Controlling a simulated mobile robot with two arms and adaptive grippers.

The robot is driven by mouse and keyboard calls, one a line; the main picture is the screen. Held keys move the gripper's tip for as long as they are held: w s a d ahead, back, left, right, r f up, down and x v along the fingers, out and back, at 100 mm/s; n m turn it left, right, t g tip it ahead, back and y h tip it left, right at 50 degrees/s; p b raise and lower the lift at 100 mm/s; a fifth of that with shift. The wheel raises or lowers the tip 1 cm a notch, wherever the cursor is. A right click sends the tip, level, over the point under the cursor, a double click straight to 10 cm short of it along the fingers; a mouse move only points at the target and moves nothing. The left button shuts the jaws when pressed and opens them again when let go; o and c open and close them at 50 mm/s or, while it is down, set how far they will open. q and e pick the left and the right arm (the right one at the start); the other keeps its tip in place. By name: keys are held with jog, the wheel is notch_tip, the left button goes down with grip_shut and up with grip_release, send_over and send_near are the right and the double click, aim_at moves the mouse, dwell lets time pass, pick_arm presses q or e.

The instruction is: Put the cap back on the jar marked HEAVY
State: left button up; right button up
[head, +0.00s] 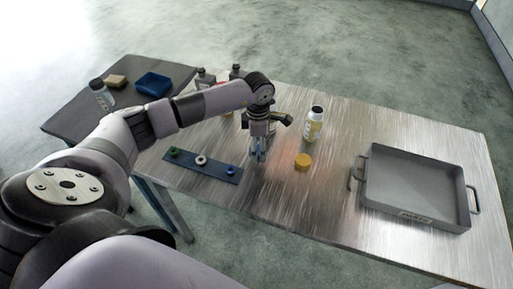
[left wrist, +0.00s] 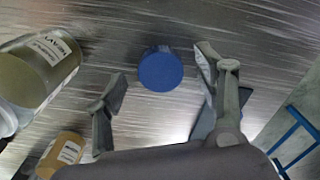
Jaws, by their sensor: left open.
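A round blue cap (left wrist: 160,70) lies flat on the metal table in the left wrist view. My left gripper (head: 258,157) is open above the table; in the left wrist view its fingers (left wrist: 160,92) stand either side of the cap, apart from it. In the head view the gripper mostly hides the cap. A jar with a label (left wrist: 42,68) is at the left of the left wrist view, and a second labelled jar (left wrist: 62,153) is below it. My right gripper is not in view.
A grey tray (head: 415,150) is farther right. A dark strip with small round pieces (head: 190,166) lies at the front left. Dark-capped containers (head: 204,78) stand behind my arm.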

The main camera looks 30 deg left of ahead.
pick_arm(q)
jog(key=shift+f, duration=0.7)
jog(key=shift+c, duration=0.2)
jog(key=c, duration=0.8)
jog(key=shift+o, duration=0.2)
